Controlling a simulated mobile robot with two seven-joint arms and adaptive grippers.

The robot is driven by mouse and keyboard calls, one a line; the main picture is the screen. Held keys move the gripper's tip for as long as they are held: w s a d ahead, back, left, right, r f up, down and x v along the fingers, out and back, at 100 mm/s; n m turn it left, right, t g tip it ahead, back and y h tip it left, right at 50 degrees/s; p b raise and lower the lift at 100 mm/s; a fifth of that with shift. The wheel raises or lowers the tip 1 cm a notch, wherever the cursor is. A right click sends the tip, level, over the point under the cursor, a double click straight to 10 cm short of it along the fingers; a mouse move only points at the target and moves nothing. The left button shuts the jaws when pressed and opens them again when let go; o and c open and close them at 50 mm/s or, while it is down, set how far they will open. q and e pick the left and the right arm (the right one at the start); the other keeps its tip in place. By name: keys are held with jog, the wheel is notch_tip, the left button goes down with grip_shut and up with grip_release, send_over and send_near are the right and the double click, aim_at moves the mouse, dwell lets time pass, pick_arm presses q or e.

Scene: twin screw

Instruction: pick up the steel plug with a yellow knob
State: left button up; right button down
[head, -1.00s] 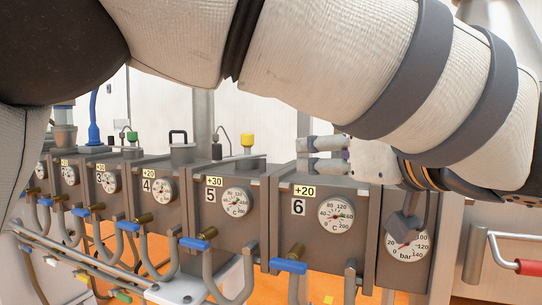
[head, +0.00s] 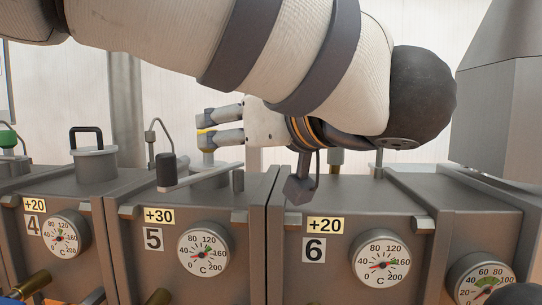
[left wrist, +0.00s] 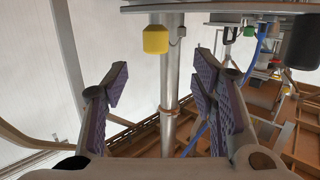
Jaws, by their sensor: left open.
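The yellow knob (left wrist: 155,40) of the steel plug shows in the left wrist view, where the scene looks upside down. It lies just beyond and between my open fingertips, with nothing gripped. In the head view, only a thin strip of the yellow knob (head: 204,131) shows at the fingertips; the fingers hide most of it. The knob stands above the top of box 5. My left gripper (head: 208,127) comes in sideways from the right, fingers pointing left; it also shows in the left wrist view (left wrist: 160,66). The plug's steel part is mostly hidden. My right gripper is not seen.
Box 5 (head: 188,250) and box 6 (head: 345,258) stand side by side with dials. A black-handled lever (head: 166,170) is in front of the knob. A lidded cylinder with black handle (head: 93,160) stands on box 4. A green knob (left wrist: 249,31) shows beyond.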

aim_at(212, 130)
pick_arm(q)
jog(key=x, duration=0.4)
jog(key=shift+w+a, duration=0.2)
jog(key=x, duration=0.5)
jog(key=shift+w+r, duration=0.1)
jog(key=shift+w, duration=0.3)
jog(key=shift+d, duration=0.1)
jog(key=shift+c, duration=1)
grip_shut()
